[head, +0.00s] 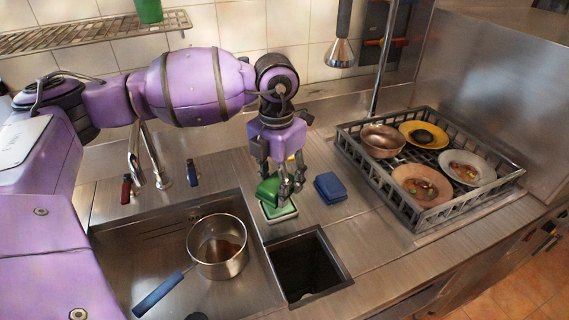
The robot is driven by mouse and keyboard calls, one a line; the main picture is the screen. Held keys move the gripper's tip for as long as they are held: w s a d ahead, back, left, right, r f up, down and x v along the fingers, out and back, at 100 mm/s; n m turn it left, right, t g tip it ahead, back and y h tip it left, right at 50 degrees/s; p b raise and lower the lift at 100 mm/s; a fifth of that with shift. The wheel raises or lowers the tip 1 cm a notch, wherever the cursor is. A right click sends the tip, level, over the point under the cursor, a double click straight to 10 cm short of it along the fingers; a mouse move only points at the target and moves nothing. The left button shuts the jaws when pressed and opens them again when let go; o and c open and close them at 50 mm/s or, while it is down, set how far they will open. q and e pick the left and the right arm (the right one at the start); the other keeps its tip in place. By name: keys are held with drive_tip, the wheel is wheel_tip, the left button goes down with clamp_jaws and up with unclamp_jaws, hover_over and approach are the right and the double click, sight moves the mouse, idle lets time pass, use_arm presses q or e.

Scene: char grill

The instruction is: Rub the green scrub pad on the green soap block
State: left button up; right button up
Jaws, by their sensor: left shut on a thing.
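My left gripper (284,192) reaches down to the counter right of the sink, its fingers shut on the green scrub pad (267,188). The pad is partly hidden by the fingers and is held tilted. Right under it is the green soap block (283,212), with a pale edge along its base. The pad overlaps the block in the picture; I cannot tell whether they touch. My right gripper is not in view.
A blue block (329,187) lies just right of the gripper. A square opening (309,268) is in front. The sink (172,232) holds a pot with a blue handle (217,247). A dish rack (433,218) with dirty dishes stands at the right. A faucet (135,157) stands behind the sink.

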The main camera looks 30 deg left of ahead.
use_arm(q)
drive_tip(key=w+n, duration=0.1)
drive_tip(key=n, duration=0.2)
drive_tip(key=shift+w+a+r, duration=0.2)
drive_tip(key=shift+w+a, duration=0.15)
drive_tip(key=shift+a, duration=0.05)
drive_tip(key=shift+s+f+b, duration=0.1)
drive_tip(key=shift+f+b, duration=0.35)
drive_tip(key=shift+f, duration=0.55)
wheel_tip(320, 180, down, 3)
drive_tip(key=shift+r+b, duration=0.1)
drive_tip(key=shift+b, duration=0.55)
drive_tip(key=shift+f, duration=0.55)
drive_tip(key=shift+b, duration=0.3)
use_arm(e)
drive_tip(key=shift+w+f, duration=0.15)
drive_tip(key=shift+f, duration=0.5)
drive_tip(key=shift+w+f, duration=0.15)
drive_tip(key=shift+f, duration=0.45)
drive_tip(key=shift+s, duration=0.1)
use_arm(q)
drive_tip(key=shift+f, duration=0.1)
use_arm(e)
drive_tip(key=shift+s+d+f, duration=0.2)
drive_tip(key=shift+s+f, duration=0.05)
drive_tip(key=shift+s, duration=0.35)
